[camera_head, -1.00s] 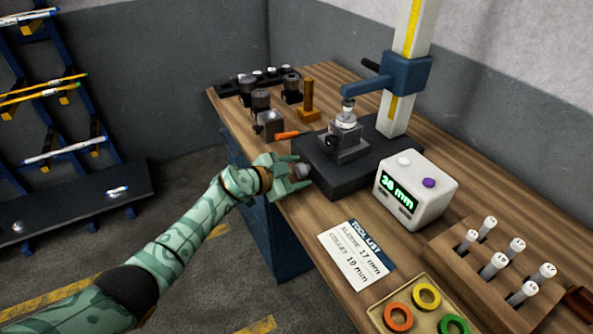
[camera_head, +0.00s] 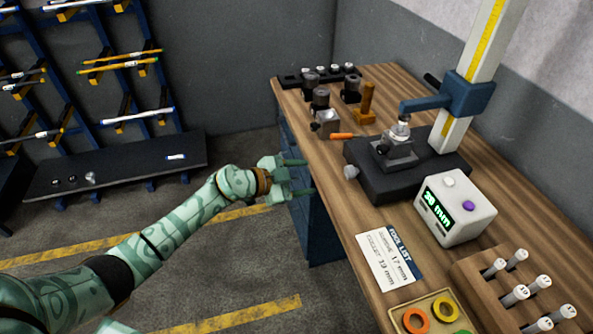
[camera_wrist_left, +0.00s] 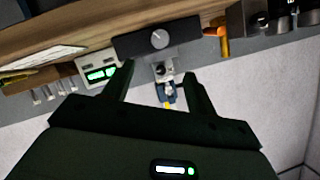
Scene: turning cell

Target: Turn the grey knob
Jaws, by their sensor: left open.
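The grey knob (camera_head: 351,172) sits on the left side of the black base (camera_head: 385,188) of the height stand. In the left wrist view the knob (camera_wrist_left: 159,39) shows as a round face with a mark, beyond the fingertips. My left gripper (camera_head: 303,178) is open and empty, out past the bench edge to the left of the knob, with a gap between them. In the left wrist view its two fingers (camera_wrist_left: 158,72) stand apart. My right gripper does not show.
A white display box (camera_head: 455,208) with a green reading stands right of the base, and a tool list card (camera_head: 388,258) lies in front. An orange-handled tool (camera_head: 342,136) lies behind the knob. The floor left of the bench is clear.

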